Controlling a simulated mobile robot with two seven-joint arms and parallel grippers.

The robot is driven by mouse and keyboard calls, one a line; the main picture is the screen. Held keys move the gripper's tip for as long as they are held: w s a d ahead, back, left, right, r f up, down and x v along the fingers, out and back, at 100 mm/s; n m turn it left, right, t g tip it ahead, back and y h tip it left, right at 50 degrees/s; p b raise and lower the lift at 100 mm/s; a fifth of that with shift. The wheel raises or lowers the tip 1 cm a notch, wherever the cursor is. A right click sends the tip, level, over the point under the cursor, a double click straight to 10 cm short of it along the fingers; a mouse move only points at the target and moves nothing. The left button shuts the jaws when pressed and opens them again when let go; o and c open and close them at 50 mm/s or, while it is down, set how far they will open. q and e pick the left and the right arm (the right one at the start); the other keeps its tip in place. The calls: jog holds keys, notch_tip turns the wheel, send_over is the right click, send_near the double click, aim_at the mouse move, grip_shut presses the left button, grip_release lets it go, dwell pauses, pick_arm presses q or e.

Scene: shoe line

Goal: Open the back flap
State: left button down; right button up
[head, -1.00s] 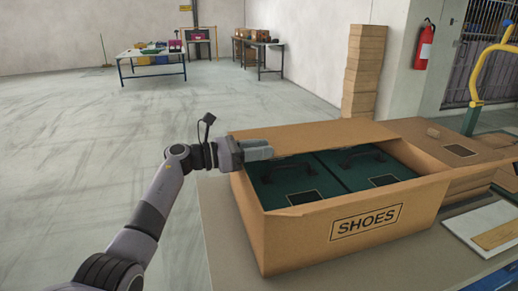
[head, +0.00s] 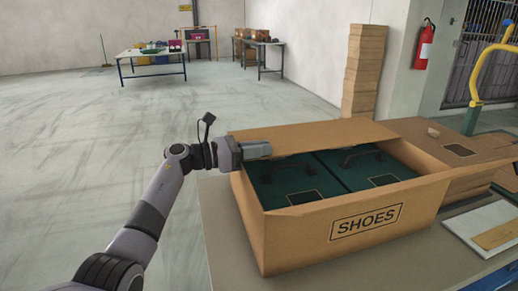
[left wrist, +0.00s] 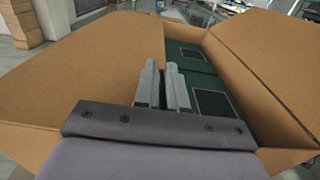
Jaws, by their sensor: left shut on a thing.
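A large open cardboard box marked SHOES (head: 285,236) stands on the table. Its back flap (head: 325,133) runs along the far side of the opening. It also fills the left of the left wrist view (left wrist: 85,75). My left gripper (head: 262,150) is shut on the flap's edge near the left end. In the left wrist view its two fingers (left wrist: 163,85) stand close together at that edge. Dark green lidded boxes (head: 280,187) with black handles and label patches lie inside. My right gripper is out of view.
The grey table (head: 222,240) shows bare surface left of the box. A second cardboard box (head: 480,160) and a white tray (head: 475,235) lie to the right. Stacked cardboard boxes (head: 363,75) stand behind. Open floor lies to the left.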

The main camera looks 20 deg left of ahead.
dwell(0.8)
pick_arm(q)
jog(key=shift+w+a+r+n+p, duration=0.15)
jog(key=shift+r+n+p, duration=0.4)
jog(key=shift+r, duration=0.35)
jog(key=r+n, duration=0.1)
jog(key=w+a+r+n+p, duration=0.1)
jog(key=r, duration=0.1)
jog(key=w+r+n, duration=0.1)
jog(key=r+n, duration=0.1)
jog(key=shift+a+r+p, duration=0.15)
jog(key=shift+r+p, duration=0.1)
jog(key=shift+p, duration=0.1)
jog(key=shift+w+a+r+n, duration=0.25)
jog(key=shift+w+r+n, duration=0.1)
jog(key=shift+r+n, duration=0.15)
jog(key=shift+w+a+r+n, duration=0.2)
jog(key=shift+w+r+n, duration=0.1)
jog(key=shift+r+n, duration=0.2)
